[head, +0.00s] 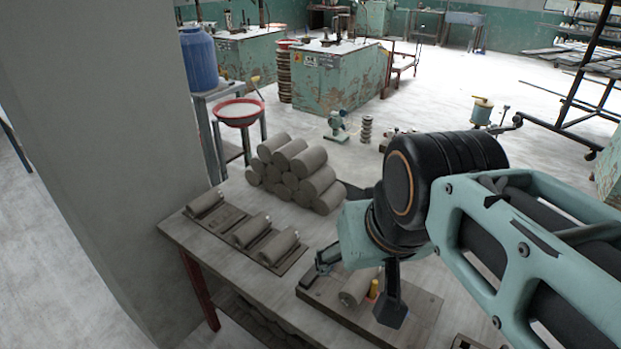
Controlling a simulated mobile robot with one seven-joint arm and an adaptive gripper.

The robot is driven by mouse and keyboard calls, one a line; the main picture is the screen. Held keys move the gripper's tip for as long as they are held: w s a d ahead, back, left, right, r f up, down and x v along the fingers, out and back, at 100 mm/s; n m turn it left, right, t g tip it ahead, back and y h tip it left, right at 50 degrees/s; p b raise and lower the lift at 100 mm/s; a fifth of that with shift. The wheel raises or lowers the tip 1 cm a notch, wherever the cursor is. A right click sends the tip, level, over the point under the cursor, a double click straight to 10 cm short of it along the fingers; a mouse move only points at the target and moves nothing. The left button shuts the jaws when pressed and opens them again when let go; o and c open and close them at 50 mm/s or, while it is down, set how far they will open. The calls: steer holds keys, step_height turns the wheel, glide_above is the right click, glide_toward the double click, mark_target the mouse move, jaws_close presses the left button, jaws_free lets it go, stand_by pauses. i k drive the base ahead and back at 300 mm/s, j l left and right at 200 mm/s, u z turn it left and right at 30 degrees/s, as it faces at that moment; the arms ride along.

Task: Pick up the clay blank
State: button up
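A grey clay blank (355,290), a short cylinder, lies on a flat board (425,312) at the front right of the table, partly hidden by my arm. My gripper (356,284) is over it. One finger shows to the left of the blank and a dark fingertip to the right, spread wide apart. The gripper looks open. Whether either finger touches the blank cannot be told. More clay blanks lie in a row on a dark board at the left, and several are stacked in a pile (293,172) at the back of the table.
A small yellow-topped piece (374,289) stands close to the right of the blank on the board. The wooden table (180,232) meets a grey pillar (95,120) at the left. A red basin (239,111) and a blue barrel (199,58) stand behind the table.

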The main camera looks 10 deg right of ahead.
mark_target(203, 203)
steer(key=i+j, duration=0.25)
steer(key=j, duration=0.2)
steer(key=i+j+u, duration=0.1)
steer(key=i+j, duration=0.2)
steer(key=j, duration=0.15)
steer(key=i+j, duration=0.25)
steer(key=j, duration=0.2)
steer(key=i+j+u, duration=0.1)
steer(key=i+j, duration=0.2)
steer(key=j, duration=0.15)
